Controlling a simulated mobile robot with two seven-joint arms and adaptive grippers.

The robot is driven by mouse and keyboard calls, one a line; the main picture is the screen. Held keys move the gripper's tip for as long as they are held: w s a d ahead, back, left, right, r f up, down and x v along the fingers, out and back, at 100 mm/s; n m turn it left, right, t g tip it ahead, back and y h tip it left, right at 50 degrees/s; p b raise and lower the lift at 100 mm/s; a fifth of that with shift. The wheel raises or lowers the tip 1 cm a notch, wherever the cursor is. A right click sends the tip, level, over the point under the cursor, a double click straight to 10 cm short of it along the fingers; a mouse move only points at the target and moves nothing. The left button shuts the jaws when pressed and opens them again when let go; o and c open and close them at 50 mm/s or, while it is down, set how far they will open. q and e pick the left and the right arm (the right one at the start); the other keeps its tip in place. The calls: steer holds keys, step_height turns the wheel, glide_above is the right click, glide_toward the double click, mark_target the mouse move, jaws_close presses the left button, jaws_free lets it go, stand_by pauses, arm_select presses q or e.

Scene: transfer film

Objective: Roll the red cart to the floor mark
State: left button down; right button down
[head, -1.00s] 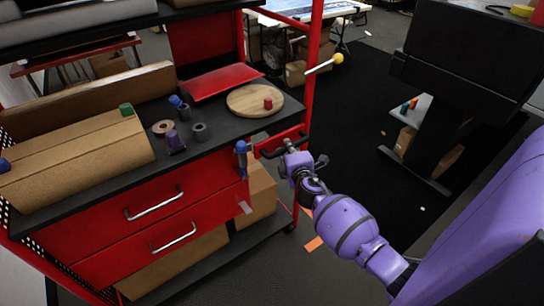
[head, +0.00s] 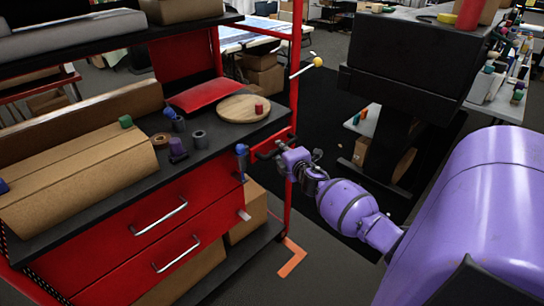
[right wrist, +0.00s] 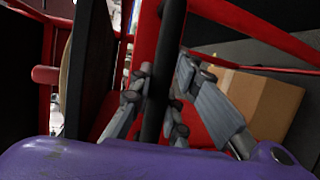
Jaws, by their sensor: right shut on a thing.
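The red cart (head: 190,230) fills the left of the head view, with a dark top, red drawers and a red frame. My right arm reaches in from the right, and its gripper (head: 268,152) is at the cart's near right corner, shut on the black push handle. In the right wrist view the fingers (right wrist: 158,105) lie on both sides of the upright black handle bar (right wrist: 156,112). The floor mark is an orange L-shaped corner (head: 293,260) on the grey floor, just right of the cart's lower shelf. My left gripper is out of view.
Cardboard rolls or boxes (head: 75,180), a round wooden board (head: 243,108) and small parts rest on the cart top. A black cabinet or machine (head: 410,55) stands at the right behind my arm. Grey floor is free right of the orange mark.

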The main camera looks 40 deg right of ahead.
steer(key=shift+d+f, duration=0.15)
steer(key=shift+d, duration=0.4)
steer(key=shift+s, duration=0.1)
steer(key=c, duration=1.7)
jaws_free()
steer(key=shift+d, duration=0.1)
steer(key=shift+o, duration=0.2)
steer(key=v, duration=1.2)
steer(key=shift+r, duration=0.3)
